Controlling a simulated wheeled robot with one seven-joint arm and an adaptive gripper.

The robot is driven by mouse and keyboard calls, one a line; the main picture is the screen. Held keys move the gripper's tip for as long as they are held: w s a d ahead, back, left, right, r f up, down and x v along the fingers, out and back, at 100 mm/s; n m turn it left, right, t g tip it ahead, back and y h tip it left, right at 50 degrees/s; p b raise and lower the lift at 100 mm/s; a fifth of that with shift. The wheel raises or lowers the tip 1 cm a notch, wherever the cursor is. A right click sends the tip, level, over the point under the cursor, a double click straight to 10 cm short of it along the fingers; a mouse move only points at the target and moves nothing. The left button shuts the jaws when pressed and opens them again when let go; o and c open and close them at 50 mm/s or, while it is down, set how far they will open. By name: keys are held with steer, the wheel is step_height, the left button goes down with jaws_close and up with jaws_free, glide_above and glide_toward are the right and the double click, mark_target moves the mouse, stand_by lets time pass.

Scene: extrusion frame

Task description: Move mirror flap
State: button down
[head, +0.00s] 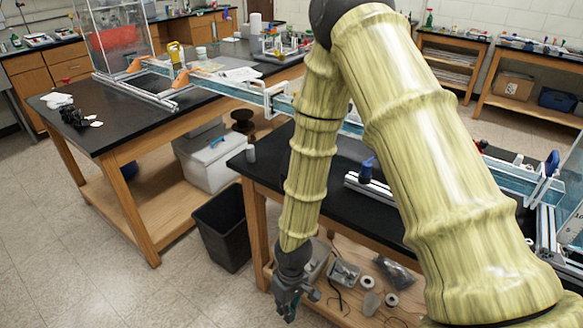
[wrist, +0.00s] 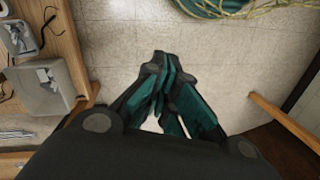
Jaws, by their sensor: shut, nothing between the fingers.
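My gripper (head: 287,306) hangs low beside the nearer black bench, by the left end of its lower shelf. In the wrist view my gripper (wrist: 165,62) has its dark and teal fingers together and empty, above the tiled floor. A long aluminium extrusion frame with a clear, bluish channel (head: 232,88) spans the two benches, well above and behind my gripper. My arm hides part of it. I cannot make out a mirror flap for certain in either view.
The nearer bench (head: 265,163) carries a short rail (head: 372,186) with a blue-topped part. A black bin (head: 222,228) stands left of my gripper. The lower shelf (head: 345,300) holds trays and rolls. Tiled floor (head: 90,285) at front left is clear.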

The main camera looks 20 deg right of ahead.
steer(key=w+d+r+n+t+h+b, duration=0.1)
steer(key=w+r+t+h, duration=0.2)
steer(key=w+r, duration=0.75)
steer(key=w+d+r+n+t+h+b, duration=0.1)
steer(key=w+r+t+h, duration=0.35)
steer(key=r, duration=1.05)
steer(key=w+r+n+h+b, duration=0.1)
steer(key=w+r+h, duration=0.1)
steer(key=w+r, duration=0.9)
steer(key=shift+y, duration=0.25)
steer(key=shift+s+d+r+p+x, duration=0.25)
steer(key=shift+p+x, duration=0.5)
steer(key=shift+x, duration=1.2)
steer(key=shift+d+r+p+x, duration=0.1)
steer(key=shift+d+p+x, duration=0.5)
steer(key=shift+x, duration=1.35)
steer(key=shift+s+d+r+p+x, duration=0.15)
steer(key=shift+p+x, duration=0.8)
steer(key=shift+x, duration=1)
steer(key=shift+a, duration=0.15)
steer(key=shift+f+b, duration=0.15)
steer(key=shift+b, duration=0.2)
steer(key=shift+w+f+b, duration=0.1)
steer(key=shift+f+b, duration=0.2)
steer(key=shift+b, duration=0.95)
